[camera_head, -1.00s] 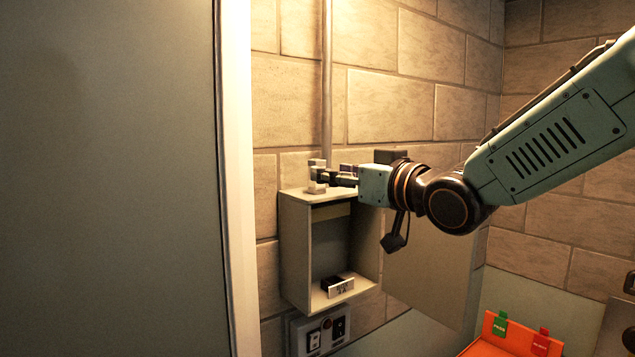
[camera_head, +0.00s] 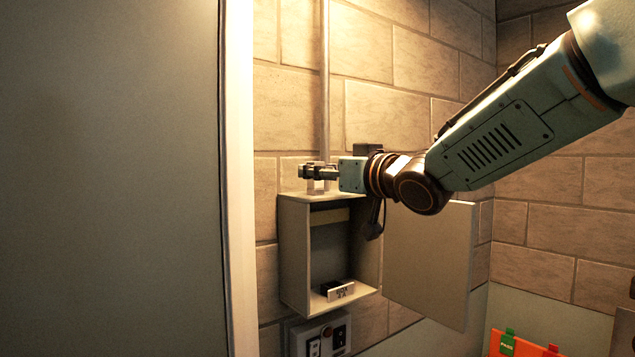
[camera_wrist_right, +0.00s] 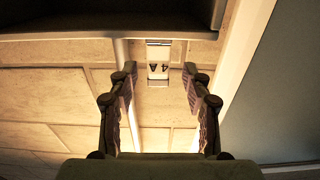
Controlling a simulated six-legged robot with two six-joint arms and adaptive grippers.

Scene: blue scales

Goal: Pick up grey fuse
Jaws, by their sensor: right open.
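A small light-grey fuse (camera_head: 318,186) stands on top of the wall box, just below and partly behind my right gripper (camera_head: 310,172), which comes in from the right. In the right wrist view the fuse (camera_wrist_right: 158,62) shows a white label reading "4A" upside down. It appears between the two spread fingertips of my right gripper (camera_wrist_right: 160,75), with a visible gap on each side. The right gripper is open and empty. A darker fuse-like block with a white label (camera_head: 341,291) lies inside the box. My left gripper is not in view.
The open wall box (camera_head: 296,255) has its door (camera_head: 430,265) swung out to the right. A vertical pipe (camera_head: 325,90) runs above it. A switch panel (camera_head: 320,335) sits below. A large grey panel (camera_head: 110,180) fills the left. An orange container (camera_head: 525,345) is at lower right.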

